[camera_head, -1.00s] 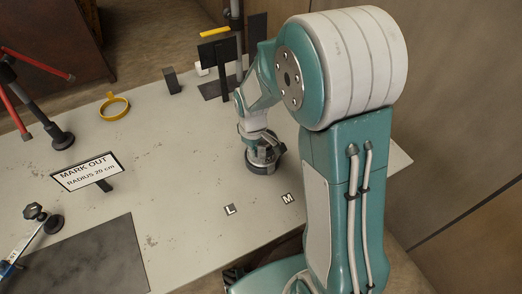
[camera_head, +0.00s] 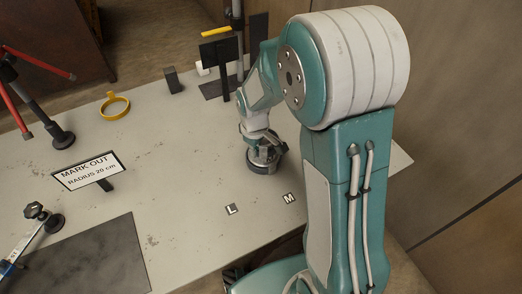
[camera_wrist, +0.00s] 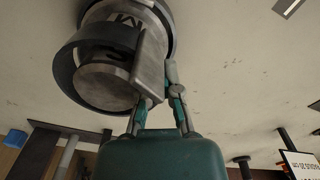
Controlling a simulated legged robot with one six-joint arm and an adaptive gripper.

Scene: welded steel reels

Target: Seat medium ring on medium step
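In the wrist view the stepped steel reel (camera_wrist: 103,85) shows its small step, marked S, and its medium step (camera_wrist: 122,20), marked M. The dark medium ring (camera_wrist: 62,68) is around the small step, with its upper edge overlapping the medium step. I cannot tell whether it is fully down on that step. My gripper (camera_wrist: 161,68) has one finger inside the ring and one outside, closed on its right-hand wall. In the head view my gripper (camera_head: 262,148) is over the reel's dark base (camera_head: 264,169), mostly hiding ring and steps.
Table labels L (camera_head: 232,209) and M (camera_head: 289,198) lie in front of the reel. A yellow ring (camera_head: 115,106) and a dark block (camera_head: 173,80) stand behind left. A sign (camera_head: 88,171), a dark plate (camera_head: 85,258) and a red-legged stand (camera_head: 58,133) are left. The table's middle is clear.

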